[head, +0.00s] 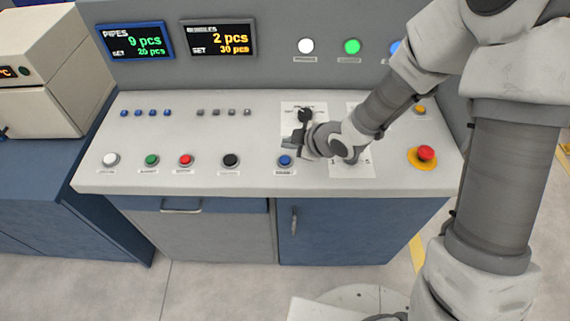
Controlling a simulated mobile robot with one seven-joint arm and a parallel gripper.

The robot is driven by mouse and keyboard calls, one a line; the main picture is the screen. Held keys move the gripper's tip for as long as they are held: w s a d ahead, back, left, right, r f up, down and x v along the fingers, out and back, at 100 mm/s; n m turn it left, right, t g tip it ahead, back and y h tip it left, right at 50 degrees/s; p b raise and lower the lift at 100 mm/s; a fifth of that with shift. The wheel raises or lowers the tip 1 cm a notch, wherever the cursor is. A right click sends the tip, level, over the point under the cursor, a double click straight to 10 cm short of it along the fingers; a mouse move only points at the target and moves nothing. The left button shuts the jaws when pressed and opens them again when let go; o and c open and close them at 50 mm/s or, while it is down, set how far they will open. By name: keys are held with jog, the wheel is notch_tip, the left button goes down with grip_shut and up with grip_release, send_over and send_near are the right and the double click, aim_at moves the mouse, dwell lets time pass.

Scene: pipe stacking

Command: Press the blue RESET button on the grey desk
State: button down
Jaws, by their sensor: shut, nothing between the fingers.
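The blue button (285,162) sits near the front edge of the sloped grey desk (200,183), right of the black button. Its label is too small to read. My gripper (289,147) is shut and empty, just behind and above the blue button in the picture. A small gap seems to show between them, and I cannot tell the height of the fingertips. The arm reaches in from the right and covers part of the desk.
White (110,160), green (151,160), red (185,160) and black (231,161) buttons line the front left. A red emergency stop (426,153) is at the right. A dark selector knob (305,115) stands behind my gripper. Displays (135,41) rise at the back.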

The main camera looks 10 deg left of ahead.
aim_at(289, 161)
jog(key=shift+f+b, duration=1.2)
jog(key=shift+f, duration=0.5)
jog(key=shift+f, duration=0.1)
dwell(0.6)
jog(key=shift+f+b, duration=0.3)
jog(key=shift+b, duration=0.2)
jog(key=shift+f+b, duration=0.35)
jog(key=shift+b, duration=0.05)
dwell(0.5)
jog(key=shift+r, duration=0.1)
jog(key=shift+r+p, duration=0.65)
jog(key=shift+r, duration=0.05)
jog(key=shift+r, duration=0.1)
notch_tip(289, 161, up, 5)
jog(key=p, duration=0.4)
